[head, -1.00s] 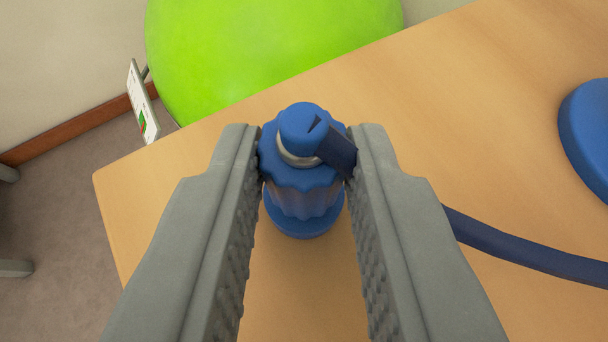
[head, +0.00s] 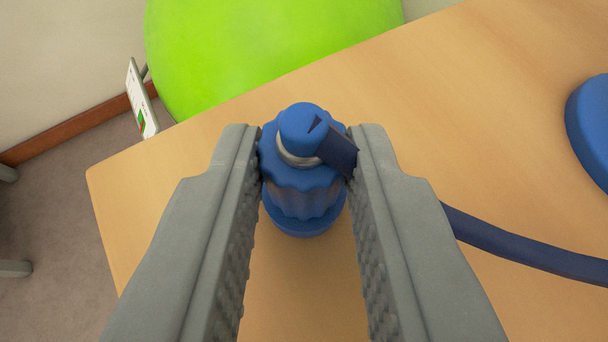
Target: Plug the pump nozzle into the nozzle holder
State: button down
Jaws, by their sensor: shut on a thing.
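The pump nozzle (head: 303,170) is a blue ribbed cap with a rounded knob on top and a grey ring under the knob. My gripper (head: 307,150) is shut on it, with one grey finger on each side. A dark blue hose (head: 520,248) shows from behind the right finger and runs off to the right. A blue round flange (head: 303,226) shows below the ribbed part; I cannot tell whether it belongs to the nozzle or to the holder. I cannot make out the nozzle holder as a separate thing.
The wooden table (head: 480,130) is bare around the nozzle, and its corner lies at the left. A blue rounded object (head: 590,125) is cut off at the right edge. A large green ball (head: 270,50) and a small white sign (head: 141,97) are beyond the table edge.

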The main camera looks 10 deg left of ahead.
jog(key=shift+f, duration=0.1)
jog(key=c, duration=1.1)
grip_release()
jog(key=shift+c, duration=0.2)
jog(key=shift+v, duration=3)
